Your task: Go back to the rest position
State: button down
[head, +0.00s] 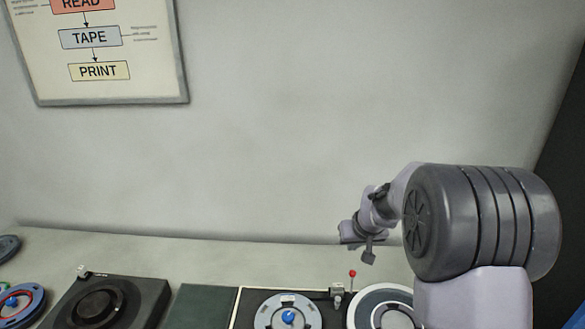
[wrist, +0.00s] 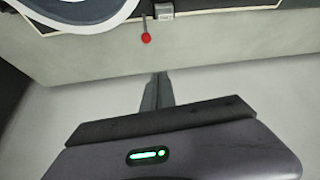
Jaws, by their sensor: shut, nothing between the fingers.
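My gripper (head: 368,257) hangs in the air in front of the wall in the head view, above the back of the counter and the red-tipped lever. In the wrist view my gripper (wrist: 158,76) has its two fingers together, with nothing between them. The fingers are clear of the tape deck and touch nothing that I can see. My arm reaches in from the right side of the head view.
A black tape deck (head: 239,314) carries a grey reel with a blue hub (head: 288,318), a white-rimmed reel (head: 369,302) and a red-tipped lever (head: 352,273). Left are a green mat (head: 199,306), a black unit (head: 137,294) and a blue-rimmed reel (head: 38,300). A framed chart (head: 150,85) hangs behind.

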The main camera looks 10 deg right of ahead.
jog(key=s+a+r+m+b, duration=0.1)
jog(key=s+a+r, duration=0.25)
jog(key=s, duration=0.35)
jog(key=s+a+r+y+b, duration=0.1)
jog(key=s+a+r+b, duration=0.1)
jog(key=s+a+r, duration=0.3)
jog(key=s+a+r+m+b, duration=0.1)
jog(key=s+a, duration=0.2)
jog(key=s, duration=0.5)
jog(key=s+a+f+b, duration=0.1)
jog(key=s+a, duration=0.1)
jog(key=s, duration=0.5)
jog(key=s+a+f+m+y+b, duration=0.1)
jog(key=s+a, duration=0.1)
jog(key=s, duration=0.5)
jog(key=shift+s+a+f+m, duration=0.2)
jog(key=shift+f+m, duration=0.1)
jog(key=shift+f, duration=0.05)
